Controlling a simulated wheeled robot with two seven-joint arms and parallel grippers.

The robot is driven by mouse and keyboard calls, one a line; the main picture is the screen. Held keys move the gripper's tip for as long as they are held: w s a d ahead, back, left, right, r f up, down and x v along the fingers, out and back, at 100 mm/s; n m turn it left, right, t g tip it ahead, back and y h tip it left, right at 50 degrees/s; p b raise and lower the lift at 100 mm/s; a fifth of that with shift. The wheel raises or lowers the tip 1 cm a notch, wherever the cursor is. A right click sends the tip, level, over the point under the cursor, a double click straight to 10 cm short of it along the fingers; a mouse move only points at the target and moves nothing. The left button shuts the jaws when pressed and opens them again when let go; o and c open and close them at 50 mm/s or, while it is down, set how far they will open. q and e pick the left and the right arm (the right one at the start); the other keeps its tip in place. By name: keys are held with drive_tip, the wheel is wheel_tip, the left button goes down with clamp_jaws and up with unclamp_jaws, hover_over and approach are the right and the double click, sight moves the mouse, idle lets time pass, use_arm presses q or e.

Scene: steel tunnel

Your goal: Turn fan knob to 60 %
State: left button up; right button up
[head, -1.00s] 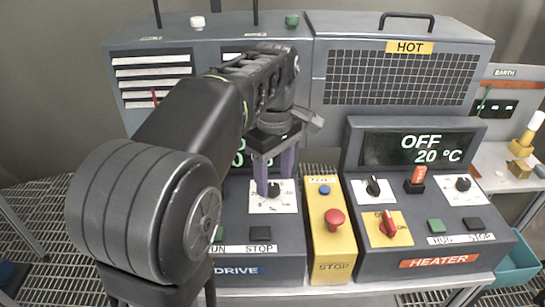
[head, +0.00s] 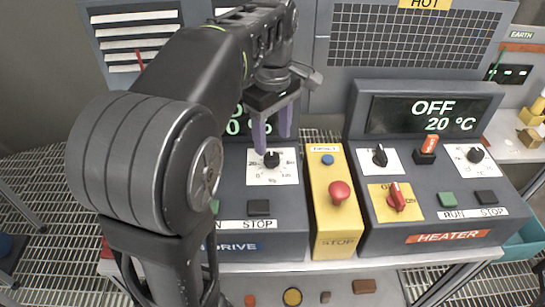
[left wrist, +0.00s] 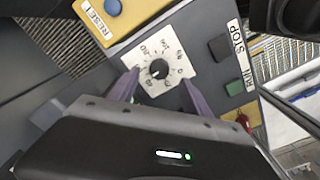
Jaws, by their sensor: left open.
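The fan knob (head: 271,160) is a small black dial knob on a white scale plate (head: 288,178) on the front of the DRIVE unit. My left gripper (head: 272,140) is open, its two purple fingers just above and behind the knob, apart from it. In the left wrist view the knob (left wrist: 159,69) lies between and beyond the fingertips of my left gripper (left wrist: 158,80), with nothing held. A light mark shows on the knob's lower left there, but the scale figures are too small to read surely. My right gripper is in neither view.
A yellow panel with a red stop button (head: 340,192) and blue reset button (head: 327,160) stands just right. The HEATER unit (head: 440,237) is further right, its display (head: 420,115) reading OFF, 20 °C.

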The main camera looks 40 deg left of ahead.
sight(272, 156)
use_arm(q)
wheel_tip(272, 156, down, 4)
drive_tip(key=shift+r+b, duration=0.2)
drive_tip(key=shift+b, duration=0.85)
drive_tip(key=shift+f+p, duration=0.2)
drive_tip(key=shift+p, duration=0.3)
drive_tip(key=shift+f, duration=0.7)
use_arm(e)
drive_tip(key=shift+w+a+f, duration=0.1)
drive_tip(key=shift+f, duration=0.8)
use_arm(q)
drive_tip(key=shift+c, duration=0.6)
clamp_jaws()
